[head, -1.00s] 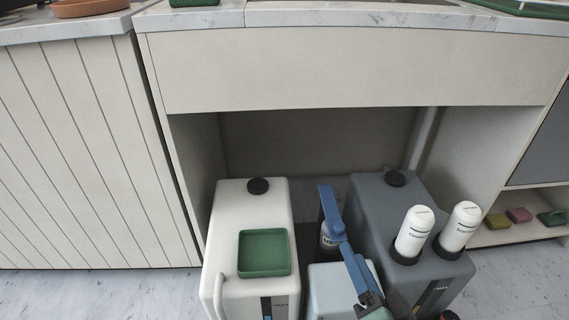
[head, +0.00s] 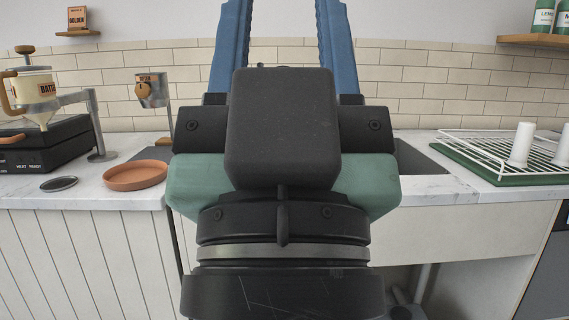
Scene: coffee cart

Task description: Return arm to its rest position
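My gripper (head: 283,38) fills the middle of the head view, close to the camera. Its two blue fingers point up and stand wide apart, with only tiled wall seen between them. Their tips run out of the top of the picture. The black and green gripper body hides the middle of the counter.
A marble counter (head: 430,188) runs behind my gripper. At left are a terracotta dish (head: 135,176), a small dark disc (head: 59,184) and a batch brewer or grinder (head: 35,92). At right, a white wire rack (head: 490,150) holds white cups (head: 521,145). Shelves hang above.

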